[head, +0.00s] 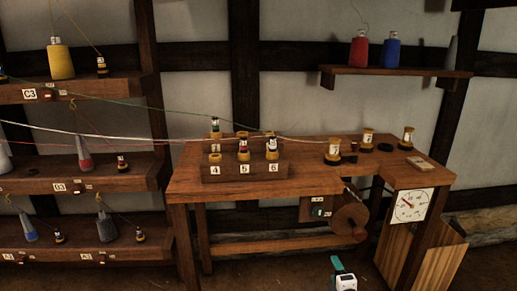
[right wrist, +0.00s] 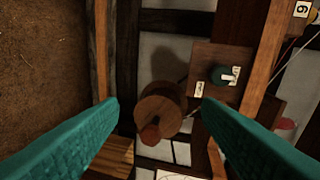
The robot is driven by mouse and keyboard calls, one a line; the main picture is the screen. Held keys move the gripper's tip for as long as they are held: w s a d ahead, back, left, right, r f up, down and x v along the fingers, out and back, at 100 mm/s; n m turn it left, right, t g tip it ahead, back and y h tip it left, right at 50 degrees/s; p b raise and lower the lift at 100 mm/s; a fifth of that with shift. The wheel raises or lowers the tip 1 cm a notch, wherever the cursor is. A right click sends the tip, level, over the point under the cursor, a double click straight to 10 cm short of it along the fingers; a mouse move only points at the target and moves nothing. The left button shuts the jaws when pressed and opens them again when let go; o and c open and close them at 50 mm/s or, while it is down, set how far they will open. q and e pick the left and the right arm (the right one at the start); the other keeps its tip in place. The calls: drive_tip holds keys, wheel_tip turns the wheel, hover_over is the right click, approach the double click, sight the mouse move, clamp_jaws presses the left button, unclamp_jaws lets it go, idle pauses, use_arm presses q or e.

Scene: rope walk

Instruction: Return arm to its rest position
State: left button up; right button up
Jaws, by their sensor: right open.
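My right gripper (head: 343,274) shows at the bottom edge of the head view, a little right of the middle, in front of and below the wooden bench. Only its teal and white end is in the picture. In the right wrist view its two teal fingers (right wrist: 160,103) are wide apart with nothing between their tips. Beyond them are a wooden drum (right wrist: 162,108) with a round knob and a board with a green switch (right wrist: 226,76); the gripper appears apart from both. My left gripper is in no view.
The bench (head: 320,180) bears a numbered spool block (head: 244,174), several yellow spools and a dial (head: 411,205) on its front. Shelves (head: 70,185) with cones stand at the left. Thin coloured strands run from them toward the bench. The floor in front shows bare.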

drive_tip(key=s+a+f+m+g, duration=0.2)
drive_tip(key=s+f+m+g, duration=1)
drive_tip(key=s+f, duration=1.85)
drive_tip(key=s+a+f+m+g, duration=0.1)
drive_tip(key=s+f+m, duration=0.1)
drive_tip(key=s, duration=0.5)
drive_tip(key=s+a+f+m+g, duration=0.1)
drive_tip(key=s+a+f+m, duration=0.1)
drive_tip(key=s, duration=0.5)
use_arm(q)
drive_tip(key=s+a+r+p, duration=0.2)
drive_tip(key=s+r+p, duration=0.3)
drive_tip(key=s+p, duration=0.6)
drive_tip(key=p, duration=0.3)
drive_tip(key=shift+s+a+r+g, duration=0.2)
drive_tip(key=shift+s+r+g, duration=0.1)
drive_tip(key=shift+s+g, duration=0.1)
use_arm(e)
drive_tip(key=s+d+r, duration=0.1)
drive_tip(key=s+r, duration=0.1)
drive_tip(key=s, duration=0.4)
drive_tip(key=s+d+r+g, duration=0.1)
drive_tip(key=s+r, duration=0.2)
drive_tip(key=s, duration=0.3)
drive_tip(key=shift+s+d+m, duration=0.25)
drive_tip(key=shift+m, duration=0.05)
